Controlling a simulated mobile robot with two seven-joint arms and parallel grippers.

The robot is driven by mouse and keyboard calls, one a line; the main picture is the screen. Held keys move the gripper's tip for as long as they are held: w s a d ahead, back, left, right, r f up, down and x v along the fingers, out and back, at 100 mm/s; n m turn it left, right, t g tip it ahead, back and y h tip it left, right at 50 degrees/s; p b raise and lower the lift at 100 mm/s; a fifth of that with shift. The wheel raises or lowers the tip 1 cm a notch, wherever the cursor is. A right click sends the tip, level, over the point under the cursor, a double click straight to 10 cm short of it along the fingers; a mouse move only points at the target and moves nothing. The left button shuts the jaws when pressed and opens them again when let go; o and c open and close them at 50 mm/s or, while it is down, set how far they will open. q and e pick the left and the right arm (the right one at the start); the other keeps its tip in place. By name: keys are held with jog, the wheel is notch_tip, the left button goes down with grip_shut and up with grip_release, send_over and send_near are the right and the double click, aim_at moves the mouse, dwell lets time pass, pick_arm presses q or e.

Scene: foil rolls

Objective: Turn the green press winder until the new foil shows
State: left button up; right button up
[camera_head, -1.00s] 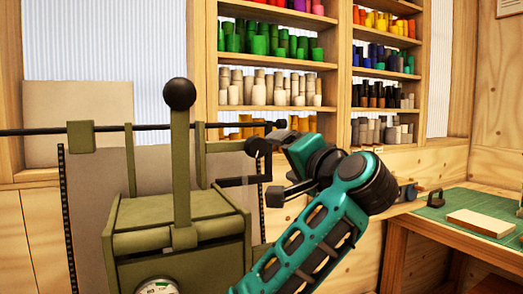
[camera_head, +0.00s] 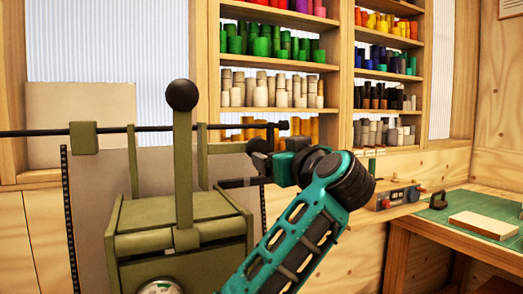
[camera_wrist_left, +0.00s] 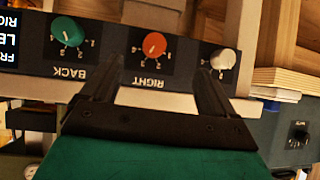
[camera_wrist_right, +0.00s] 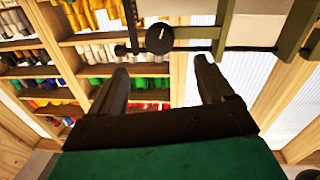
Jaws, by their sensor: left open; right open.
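The olive-green press (camera_head: 180,235) stands at the left in the head view, with a tall black-knobbed lever. A round black winder knob (camera_head: 258,147) is at its right side. In the right wrist view the winder knob (camera_wrist_right: 159,38) has a pale mark on its face and lies just ahead, between the finger lines. My right gripper (camera_head: 266,165) is at the winder knob in the head view, its fingers partly hidden; in the right wrist view it is open and empty (camera_wrist_right: 163,76). I cannot tell whether it touches the knob. My left gripper (camera_wrist_left: 153,78) is open and empty, facing a knob panel.
The panel (camera_wrist_left: 110,65) carries a green BACK knob (camera_wrist_left: 68,31), a red RIGHT knob (camera_wrist_left: 154,44) and a white knob (camera_wrist_left: 223,60). Shelves of coloured rolls (camera_head: 275,90) stand behind. A bench with a green mat (camera_head: 455,205) is at the right.

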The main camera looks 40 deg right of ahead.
aim_at(260, 150)
jog(key=p+x, duration=0.1)
jog(key=x, duration=0.9)
jog(key=shift+w+d, duration=0.1)
jog(key=shift+w, duration=0.25)
jog(key=c, duration=1)
